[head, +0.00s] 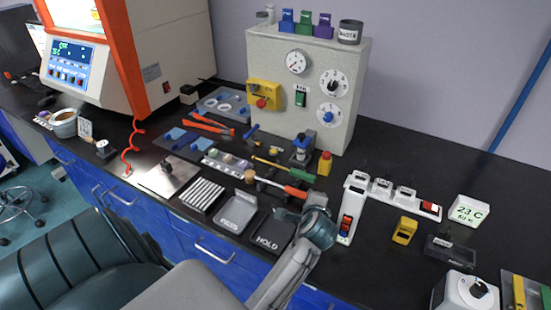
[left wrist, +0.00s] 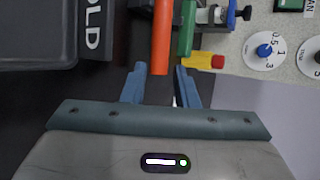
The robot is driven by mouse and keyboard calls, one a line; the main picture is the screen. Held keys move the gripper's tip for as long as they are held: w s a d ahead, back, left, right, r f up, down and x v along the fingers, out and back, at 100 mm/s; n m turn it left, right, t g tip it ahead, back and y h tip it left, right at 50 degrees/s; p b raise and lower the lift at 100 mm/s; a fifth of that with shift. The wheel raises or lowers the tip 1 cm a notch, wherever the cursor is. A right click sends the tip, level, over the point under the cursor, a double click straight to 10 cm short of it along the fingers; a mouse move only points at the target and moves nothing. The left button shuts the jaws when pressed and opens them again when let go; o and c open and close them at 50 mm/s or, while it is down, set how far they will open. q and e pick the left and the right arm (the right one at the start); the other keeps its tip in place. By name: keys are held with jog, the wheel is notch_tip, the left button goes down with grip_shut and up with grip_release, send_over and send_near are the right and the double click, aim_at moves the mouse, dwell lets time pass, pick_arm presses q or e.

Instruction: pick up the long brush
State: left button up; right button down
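A long tool with an orange-red handle (head: 296,192) and a thin shaft lies on the black bench, its tan head to the left; I take it for the long brush, though bristles are too small to make out. In the left wrist view its handle (left wrist: 161,35) points at my left gripper (left wrist: 160,72). The gripper is open, with one blue finger on each side of the handle's end; I cannot tell whether either finger touches it. In the head view the fingers are hard to make out beyond my wrist. My right gripper is not in view.
A green-handled tool (head: 301,176) lies close beside the orange-red handle. A red-topped yellow block (head: 324,163) and a dial cabinet (head: 305,85) stand behind. The HOLD tray (head: 271,241) lies in front, and a white instrument (head: 351,208) stands close on the right.

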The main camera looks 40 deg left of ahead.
pick_arm(q)
jog(key=shift+p+x, duration=0.3)
jog(key=shift+x, duration=1.65)
